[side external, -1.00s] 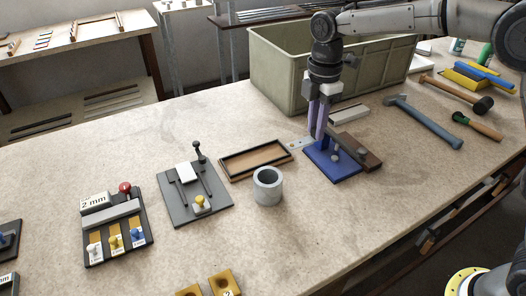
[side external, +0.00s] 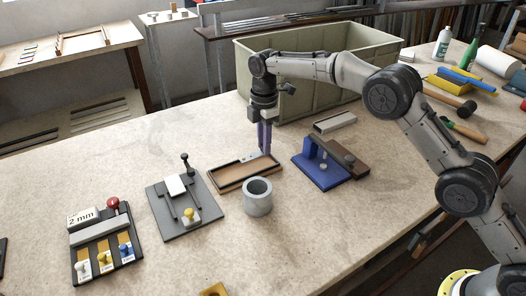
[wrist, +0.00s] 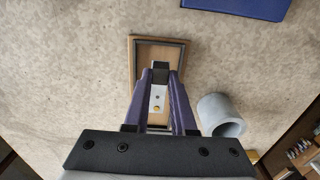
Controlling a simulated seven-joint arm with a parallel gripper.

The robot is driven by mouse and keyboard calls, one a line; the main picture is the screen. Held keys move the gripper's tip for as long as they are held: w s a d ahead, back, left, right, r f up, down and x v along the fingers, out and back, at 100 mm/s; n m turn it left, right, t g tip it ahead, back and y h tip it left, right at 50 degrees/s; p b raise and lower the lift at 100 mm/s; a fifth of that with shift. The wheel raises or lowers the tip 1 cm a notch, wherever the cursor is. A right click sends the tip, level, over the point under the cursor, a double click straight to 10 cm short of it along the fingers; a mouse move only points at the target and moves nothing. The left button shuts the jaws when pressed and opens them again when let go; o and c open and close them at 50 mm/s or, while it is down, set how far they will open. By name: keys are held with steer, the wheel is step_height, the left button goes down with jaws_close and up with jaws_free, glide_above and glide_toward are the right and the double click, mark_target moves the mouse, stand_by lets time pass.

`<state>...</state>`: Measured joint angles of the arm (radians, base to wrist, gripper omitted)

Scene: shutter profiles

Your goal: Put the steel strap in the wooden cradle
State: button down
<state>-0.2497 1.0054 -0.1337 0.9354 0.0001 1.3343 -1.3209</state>
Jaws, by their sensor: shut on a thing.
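The wooden cradle (side external: 236,177) is a shallow tray with a dark rim and light wood floor, lying on the bench; it also shows in the wrist view (wrist: 150,51). My gripper (side external: 264,153) points down over the cradle's far side. Its purple fingers (wrist: 161,77) are shut on the steel strap (wrist: 157,98), a pale metal strip with holes. One end of the strap (side external: 248,159) sticks out left of the fingers, over the cradle. The fingers hide part of the strap, and I cannot tell whether it touches the cradle.
A grey cylinder (side external: 258,196) stands close to the cradle's near right side. A blue fixture (side external: 318,168) with a brown bar is to the right, and a grey plate with a lever (side external: 178,215) to the left. A large green crate (side external: 345,62) stands behind.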

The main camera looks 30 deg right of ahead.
steer(key=shift+w+a+f, duration=0.1)
steer(key=shift+w+f, duration=0.15)
steer(key=shift+f, duration=1.5)
steer(key=shift+f, duration=0.15)
steer(key=c, duration=1)
jaws_free()
step_height(320, 180, up, 11)
steer(key=shift+f, duration=0.1)
steer(key=shift+r, duration=0.75)
